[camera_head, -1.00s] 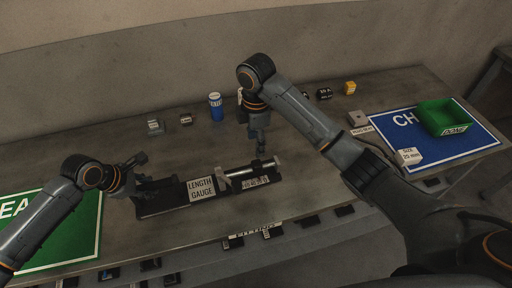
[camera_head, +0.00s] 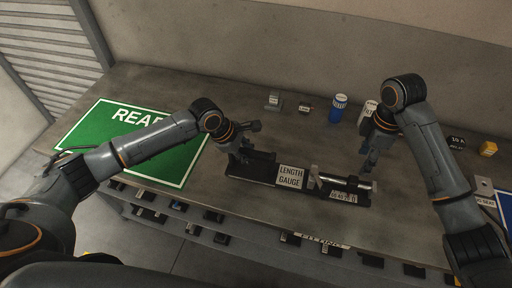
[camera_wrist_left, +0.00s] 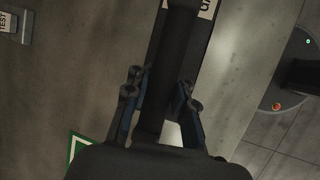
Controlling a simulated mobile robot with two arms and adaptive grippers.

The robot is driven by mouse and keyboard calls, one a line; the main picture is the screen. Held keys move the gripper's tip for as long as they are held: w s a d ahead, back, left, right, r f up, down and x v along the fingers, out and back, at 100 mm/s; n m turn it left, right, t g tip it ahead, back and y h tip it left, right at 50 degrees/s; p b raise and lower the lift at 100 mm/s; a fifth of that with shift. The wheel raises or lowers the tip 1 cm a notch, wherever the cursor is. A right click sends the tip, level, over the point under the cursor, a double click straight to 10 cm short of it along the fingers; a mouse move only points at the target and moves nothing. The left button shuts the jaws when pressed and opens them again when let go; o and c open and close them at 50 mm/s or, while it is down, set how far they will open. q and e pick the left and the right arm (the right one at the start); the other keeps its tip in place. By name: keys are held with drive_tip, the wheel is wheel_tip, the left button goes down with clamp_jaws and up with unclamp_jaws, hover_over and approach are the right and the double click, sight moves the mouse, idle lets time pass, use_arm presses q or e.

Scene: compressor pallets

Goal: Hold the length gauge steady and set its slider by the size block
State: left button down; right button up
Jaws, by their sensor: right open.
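The length gauge (camera_head: 265,173), a black bar with a white label, lies on the workbench in the head view. Its metal slider (camera_head: 312,177) stands right of the label, on a silver rod, above a number scale. My left gripper (camera_head: 252,152) is at the gauge's left end; in the left wrist view its blue-padded fingers (camera_wrist_left: 162,100) are closed on either side of the gauge's dark bar. My right gripper (camera_head: 368,162) points down, open and empty, just behind the gauge's right end. The size block is not in view now.
A green mat (camera_head: 92,130) lies to the left. A blue can (camera_head: 338,106), a white container (camera_head: 369,107) and small metal parts (camera_head: 274,100) stand along the back. A yellow block (camera_head: 488,148) and a blue mat's edge are at right. Labelled slots line the front edge.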

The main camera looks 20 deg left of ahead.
use_arm(q)
drive_tip(key=c, duration=1)
unclamp_jaws()
drive_tip(key=shift+r, duration=0.1)
drive_tip(key=shift+c, duration=0.2)
